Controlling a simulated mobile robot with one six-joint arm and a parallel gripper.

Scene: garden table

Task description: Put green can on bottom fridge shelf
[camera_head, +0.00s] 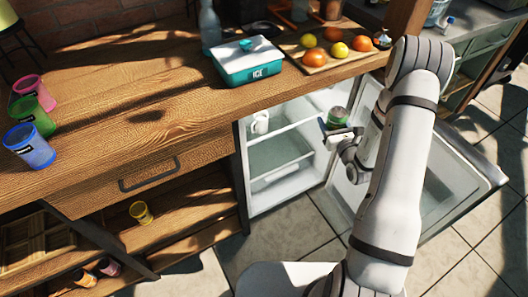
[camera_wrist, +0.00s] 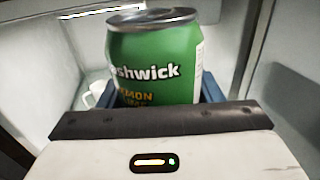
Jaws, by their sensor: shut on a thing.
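The green can (camera_head: 338,116) is upright in my gripper (camera_head: 335,128), at the open front of the fridge in the head view. In the wrist view the green can (camera_wrist: 155,62) fills the middle, with a silver top and part of a label; blue finger pads show on both sides low down. My gripper is shut on it. The fridge (camera_head: 243,165) stands open under the counter. Its bottom shelf (camera_head: 283,173) shows as a pale ledge low in the cavity, lower than the can. The shelf's right part is hard to make out.
A white mug (camera_head: 260,122) stands on an upper fridge shelf at the left; it also shows in the wrist view (camera_wrist: 96,94). The open fridge door (camera_head: 440,185) is at the right, partly behind my arm. The wooden counter (camera_head: 150,110) overhangs the fridge. A teal box (camera_head: 247,62) sits above.

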